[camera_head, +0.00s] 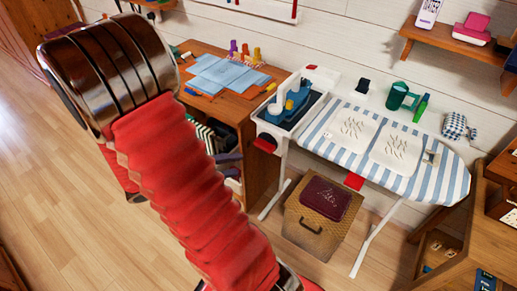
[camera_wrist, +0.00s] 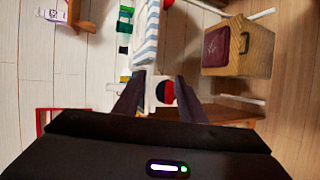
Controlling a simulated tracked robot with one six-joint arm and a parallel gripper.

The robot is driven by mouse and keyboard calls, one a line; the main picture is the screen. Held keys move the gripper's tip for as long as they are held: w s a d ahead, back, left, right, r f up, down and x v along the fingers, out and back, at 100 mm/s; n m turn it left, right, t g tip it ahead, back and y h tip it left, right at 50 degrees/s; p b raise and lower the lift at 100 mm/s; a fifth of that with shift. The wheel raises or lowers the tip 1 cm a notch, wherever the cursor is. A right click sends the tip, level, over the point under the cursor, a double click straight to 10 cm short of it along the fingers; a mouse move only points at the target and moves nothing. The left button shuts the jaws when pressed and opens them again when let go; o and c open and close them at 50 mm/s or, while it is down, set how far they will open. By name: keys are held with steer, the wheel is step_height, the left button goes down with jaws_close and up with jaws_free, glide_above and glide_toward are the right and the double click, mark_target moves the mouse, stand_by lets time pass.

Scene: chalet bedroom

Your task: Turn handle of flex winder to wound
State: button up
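I cannot make out for certain which thing is the flex winder. A small red and dark piece (camera_head: 265,143) sits on the front edge at the left end of the ironing board (camera_head: 430,187). In the wrist view a round red and dark piece (camera_wrist: 165,92) shows between the fingers against the white board end, and appears to be the same one. My gripper (camera_wrist: 158,84) is open with its two dark fingers apart, and I see no contact with the piece. No winder handle or wound flex can be told apart.
An iron (camera_head: 291,106) stands on the board's left end. A wooden desk (camera_head: 196,64) with blue papers is left of it. A wicker box (camera_head: 306,229) with a dark red item on top is below the board. A red tag (camera_head: 354,181) hangs at its edge. Floor at left is clear.

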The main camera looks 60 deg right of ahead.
steer(key=w+d+f+n+t+h, duration=0.1)
steer(key=d+f+n+h, duration=0.1)
steer(key=d+f+h, duration=0.3)
steer(key=n+t+h, duration=0.1)
steer(key=n+t, duration=0.1)
steer(key=t, duration=0.2)
glide_toward(262, 148)
steer(key=a, duration=0.2)
steer(key=w+a, duration=0.1)
steer(key=a, duration=0.1)
steer(key=shift+a+f, duration=0.1)
steer(key=shift+f, duration=0.05)
steer(key=shift+s+d, duration=0.35)
steer(key=shift+d, duration=1.95)
steer(key=shift+s+d, duration=0.4)
steer(key=shift+d, duration=1.85)
steer(key=shift+s+d, duration=0.35)
steer(key=shift+d, duration=1.95)
steer(key=shift+c, duration=0.4)
jaws_close()
steer(key=shift+a, duration=0.2)
steer(key=shift+d, duration=0.1)
